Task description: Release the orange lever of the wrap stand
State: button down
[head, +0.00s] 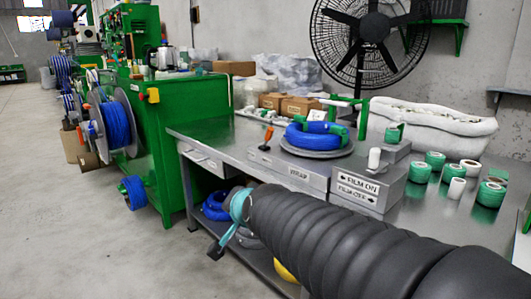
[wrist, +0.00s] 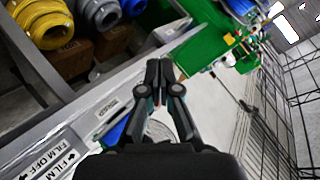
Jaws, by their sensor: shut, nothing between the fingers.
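The orange lever (head: 268,137) stands upright at the left end of the grey wrap stand (head: 299,174) on the metal bench in the head view. A blue cable coil (head: 312,135) lies on the stand's round plate. In the wrist view part of the blue coil (wrist: 117,133) shows left of my gripper (wrist: 159,66), whose two dark fingers are together and empty. The lever is not clear there; the fingers may hide it. In the head view my black-sleeved arm reaches in from lower right and ends in front of the bench, apart from the lever; its fingertips are not clear.
A control box (head: 366,191) labelled FILM ON and FILM OFF adjoins the stand on the right. Green film rolls (head: 418,172) stand further right. A green machine (head: 180,125) stands left of the bench (head: 190,133). Yellow and other coils lie on the lower shelf. The floor at left is clear.

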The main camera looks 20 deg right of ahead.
aim_at(268, 137)
jog(key=w+d+m+t+h+b, duration=0.3)
jog(key=w+d+m+h+b, duration=0.4)
jog(key=w+d+m+h, duration=0.6)
jog(key=w+d+m, duration=0.3)
jog(key=m, duration=0.4)
jog(key=shift+w+d+f+m+t+b, duration=0.25)
jog(key=shift+w+f+m+t+b, duration=0.05)
jog(key=shift+w+m+b, duration=0.1)
jog(key=shift+w, duration=0.1)
jog(key=p+x, duration=0.1)
jog(key=x, duration=0.8)
jog(key=shift+w+d+r, duration=0.1)
jog(key=shift+d+r, duration=0.1)
jog(key=shift+d, duration=0.05)
jog(key=w, duration=0.1)
jog(key=w+r, duration=0.1)
jog(key=w, duration=0.1)
jog(key=shift+a+r+p, duration=0.1)
jog(key=shift+r+p, duration=0.05)
jog(key=shift+p, duration=0.15)
jog(key=shift+w+r, duration=0.2)
jog(key=shift+w, duration=0.25)
